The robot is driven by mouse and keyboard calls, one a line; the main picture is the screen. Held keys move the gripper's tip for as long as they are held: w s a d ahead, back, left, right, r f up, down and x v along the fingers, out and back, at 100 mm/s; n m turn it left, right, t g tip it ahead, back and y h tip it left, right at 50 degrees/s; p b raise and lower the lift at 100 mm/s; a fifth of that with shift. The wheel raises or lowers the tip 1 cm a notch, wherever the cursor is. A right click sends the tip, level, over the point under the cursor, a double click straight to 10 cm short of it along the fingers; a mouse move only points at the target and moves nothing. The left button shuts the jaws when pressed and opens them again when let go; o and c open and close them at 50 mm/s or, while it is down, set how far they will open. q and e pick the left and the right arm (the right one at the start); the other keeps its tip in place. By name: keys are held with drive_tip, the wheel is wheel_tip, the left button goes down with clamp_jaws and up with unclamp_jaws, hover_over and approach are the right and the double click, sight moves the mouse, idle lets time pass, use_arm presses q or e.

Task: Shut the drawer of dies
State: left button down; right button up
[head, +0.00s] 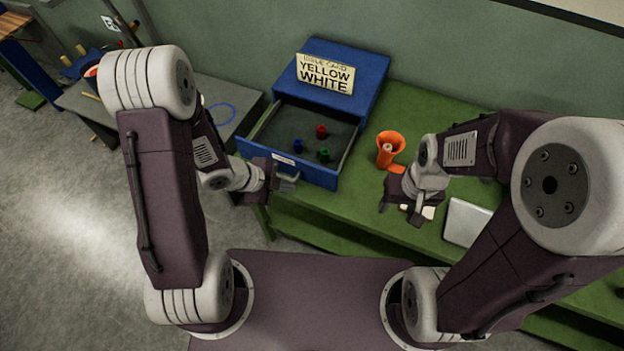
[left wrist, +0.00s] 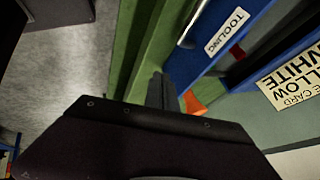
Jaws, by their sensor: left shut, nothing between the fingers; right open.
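The drawer (head: 318,170) stands pulled out of the blue cabinet (head: 362,62) on the green bench. Inside it are a red die (head: 321,131), a blue die (head: 297,146) and a green die (head: 324,155). My left gripper (head: 291,181) is shut and empty, close in front of the drawer's front face; I cannot tell whether it touches. In the left wrist view the drawer front shows a "TOOLING" label (left wrist: 227,32), with the finger (left wrist: 161,92) beside it. My right gripper (head: 397,210) is open and empty, right of the drawer above the bench.
An orange funnel-like cup (head: 389,146) stands on the green bench (head: 428,118) right of the drawer. A light grey flat box (head: 466,222) lies further right. A card reading "YELLOW WHITE" (head: 325,74) sits on the cabinet. A grey table (head: 222,95) stands left.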

use_arm(q)
drive_tip(key=b, duration=0.1)
approach(319, 183)
drive_tip(key=f, duration=0.1)
drive_tip(key=s+f, duration=0.1)
drive_tip(key=s+d+f, duration=0.1)
drive_tip(key=f, duration=0.1)
drive_tip(key=shift+s, duration=0.25)
drive_tip(key=shift+w+d+r+p, duration=0.1)
drive_tip(key=shift+w+d+p, duration=0.2)
drive_tip(key=shift+w, duration=0.3)
drive_tip(key=shift+w+d+r+p, duration=0.1)
drive_tip(key=shift+w+d+p, duration=0.1)
drive_tip(key=shift+w+p, duration=0.35)
drive_tip(key=shift+w+d+f, duration=0.2)
drive_tip(key=shift+w, duration=0.55)
use_arm(e)
drive_tip(key=shift+a+r, duration=0.15)
drive_tip(key=shift+r, duration=0.1)
